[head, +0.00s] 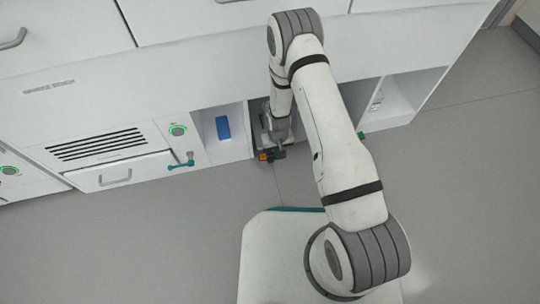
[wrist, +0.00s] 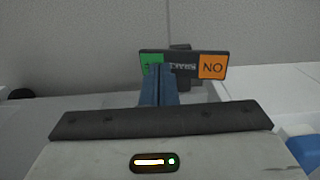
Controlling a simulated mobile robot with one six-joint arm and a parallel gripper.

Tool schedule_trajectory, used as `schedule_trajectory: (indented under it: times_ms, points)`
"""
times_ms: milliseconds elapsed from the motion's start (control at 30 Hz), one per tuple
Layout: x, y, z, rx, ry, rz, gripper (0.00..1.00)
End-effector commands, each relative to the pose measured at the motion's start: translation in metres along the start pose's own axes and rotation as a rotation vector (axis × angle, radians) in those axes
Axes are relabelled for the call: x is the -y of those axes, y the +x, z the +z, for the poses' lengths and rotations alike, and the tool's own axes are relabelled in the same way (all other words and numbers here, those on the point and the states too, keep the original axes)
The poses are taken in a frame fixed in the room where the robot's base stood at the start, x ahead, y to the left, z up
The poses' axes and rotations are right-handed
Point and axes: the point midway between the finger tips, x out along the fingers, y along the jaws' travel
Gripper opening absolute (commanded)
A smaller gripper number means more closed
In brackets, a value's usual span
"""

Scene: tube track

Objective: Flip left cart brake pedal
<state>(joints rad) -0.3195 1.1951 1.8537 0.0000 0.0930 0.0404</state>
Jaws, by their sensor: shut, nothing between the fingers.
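The brake pedal (wrist: 186,66) is a dark bar with an orange end on the right marked ON, a green end on the left, and BRAKE lettering in the middle, all upside down in the wrist view. In the head view its orange end (head: 264,157) shows low at the cabinet's front edge. My gripper (wrist: 158,75) is shut and empty, its blue fingers together at the pedal's green end and covering part of it. I cannot tell whether they touch it. In the head view my gripper (head: 279,148) points down beside the pedal, partly hidden by my arm.
The white cabinet front (head: 180,60) rises behind, with open bays either side of my arm. A blue object (head: 223,127) sits in the left bay. A teal handle (head: 181,162) juts out farther left. The grey floor (head: 150,240) in front is clear.

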Motion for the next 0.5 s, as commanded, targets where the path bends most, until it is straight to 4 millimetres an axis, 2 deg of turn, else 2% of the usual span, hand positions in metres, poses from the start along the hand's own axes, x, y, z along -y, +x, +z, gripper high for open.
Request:
schedule_trajectory:
  times_ms: [500]
  points:
    - [0.0,-0.044,0.0,0.001,0.0,0.0,0.0]
